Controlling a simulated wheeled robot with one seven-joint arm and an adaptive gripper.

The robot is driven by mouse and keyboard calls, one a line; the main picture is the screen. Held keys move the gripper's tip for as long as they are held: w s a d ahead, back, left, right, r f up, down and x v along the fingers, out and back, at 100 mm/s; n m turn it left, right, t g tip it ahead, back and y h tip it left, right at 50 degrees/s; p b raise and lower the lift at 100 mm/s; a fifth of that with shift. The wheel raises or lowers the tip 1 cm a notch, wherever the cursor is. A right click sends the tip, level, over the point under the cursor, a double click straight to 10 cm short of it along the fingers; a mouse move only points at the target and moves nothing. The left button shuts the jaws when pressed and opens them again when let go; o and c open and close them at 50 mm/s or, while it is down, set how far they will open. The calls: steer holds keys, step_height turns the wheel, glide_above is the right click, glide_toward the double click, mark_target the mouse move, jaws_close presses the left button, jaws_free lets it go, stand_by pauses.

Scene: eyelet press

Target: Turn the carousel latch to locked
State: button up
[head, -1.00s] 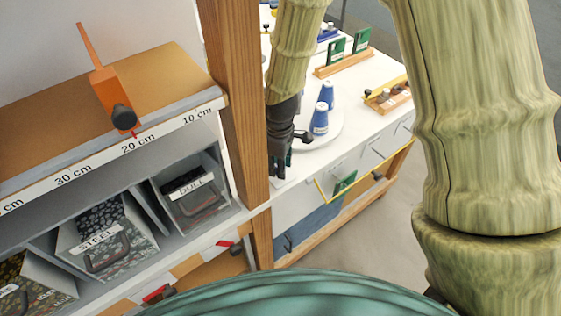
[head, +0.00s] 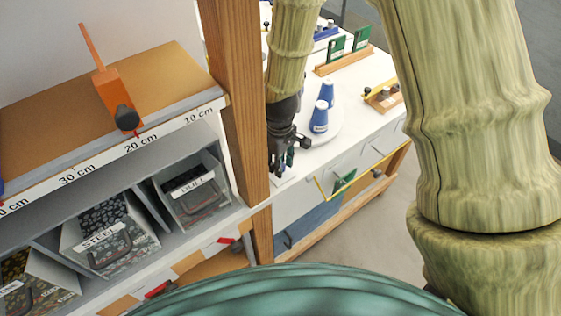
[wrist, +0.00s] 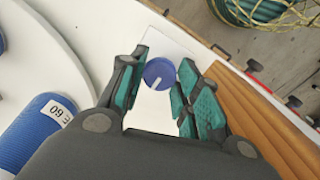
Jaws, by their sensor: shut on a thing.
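The latch knob (wrist: 159,74) is a blue disc with a white line, set on a white plate (wrist: 150,112) in the wrist view. My gripper (wrist: 160,76) is shut on the knob, with one teal-padded finger on each side. The white round carousel (head: 335,125) carries blue thread cones (head: 320,118) in the head view. A cone labelled E 60 (wrist: 38,130) shows at the left of the wrist view. In the head view my gripper (head: 281,165) hides the knob.
A wooden post (head: 238,110) stands close left of my gripper. A shelf with labelled bins (head: 105,245) is further left. A wooden rack with green cards (head: 343,62) stands at the table's back.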

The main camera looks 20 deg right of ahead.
steer(key=shift+w+r, duration=0.1)
steer(key=shift+w, duration=0.05)
steer(key=o, duration=1)
step_height(320, 180, up, 12)
stand_by(0.5)
